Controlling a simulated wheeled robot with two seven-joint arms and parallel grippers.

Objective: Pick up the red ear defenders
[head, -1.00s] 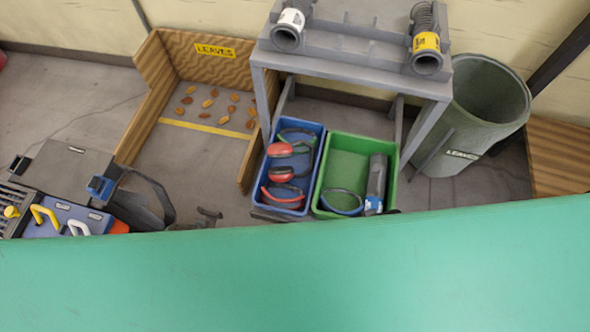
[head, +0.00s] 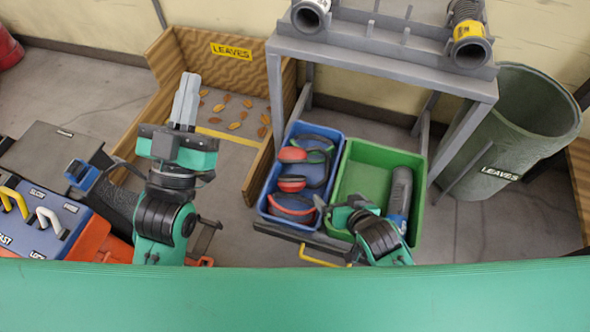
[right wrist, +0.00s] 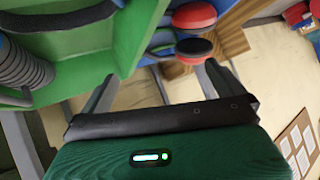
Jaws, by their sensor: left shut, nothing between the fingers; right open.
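The red ear defenders (head: 291,155) lie in the blue crate (head: 263,200), with two red cups and a dark band. Their red cups also show in the right wrist view (right wrist: 193,47), ahead of the fingers at the top. My right gripper (head: 328,206) is open, low over the front of the crates where blue and green meet. In the right wrist view my right gripper (right wrist: 168,85) is apart from the ear defenders, with nothing between its fingers. My left gripper (head: 185,100) is shut and empty, pointing up in front of the leaf bay.
A green crate (head: 385,149) beside the blue one holds a grey cylinder (head: 400,190). Red-rimmed eyewear (head: 292,208) lies at the blue crate's front. A grey table (head: 380,62) stands behind the crates, a leaf bin (head: 515,135) to the right.

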